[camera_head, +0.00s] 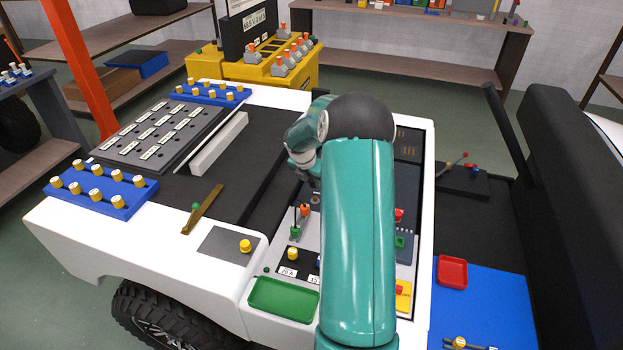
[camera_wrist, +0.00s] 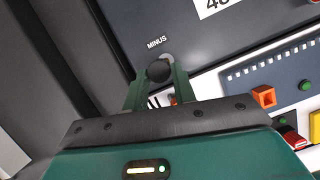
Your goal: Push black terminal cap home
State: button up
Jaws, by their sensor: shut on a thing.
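In the wrist view the black terminal cap (camera_wrist: 158,71) is a small round black piece between my gripper's green fingertips. My gripper (camera_wrist: 157,80) is shut on it. The cap is at a dark panel (camera_wrist: 195,38), just below the printed MINUS label (camera_wrist: 157,42). A pale round part, perhaps the terminal, shows just behind the cap. I cannot tell how far the cap is seated on it. In the head view my teal arm covers the cap and most of my gripper.
In the wrist view an orange square part (camera_wrist: 264,97) and a green button (camera_wrist: 305,86) sit right of my gripper. In the head view a green tray (camera_head: 283,300), a brass-coloured bar (camera_head: 203,209) and blue racks with yellow-topped pieces (camera_head: 101,192) lie on the white cart.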

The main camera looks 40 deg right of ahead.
aim_at(315, 198)
jog(key=shift+s+d+r, duration=0.1)
jog(key=shift+s+r, duration=0.15)
jog(key=shift+s, duration=0.15)
jog(key=shift+w+f, duration=0.2)
jog(key=shift+w, duration=0.05)
jog(key=shift+s+n, duration=0.3)
jog(key=shift+n, duration=0.1)
jog(key=shift+w+f, duration=0.15)
jog(key=shift+f, duration=2.05)
jog(key=shift+f, duration=0.8)
jog(key=shift+f, duration=0.35)
jog(key=shift+f, duration=0.1)
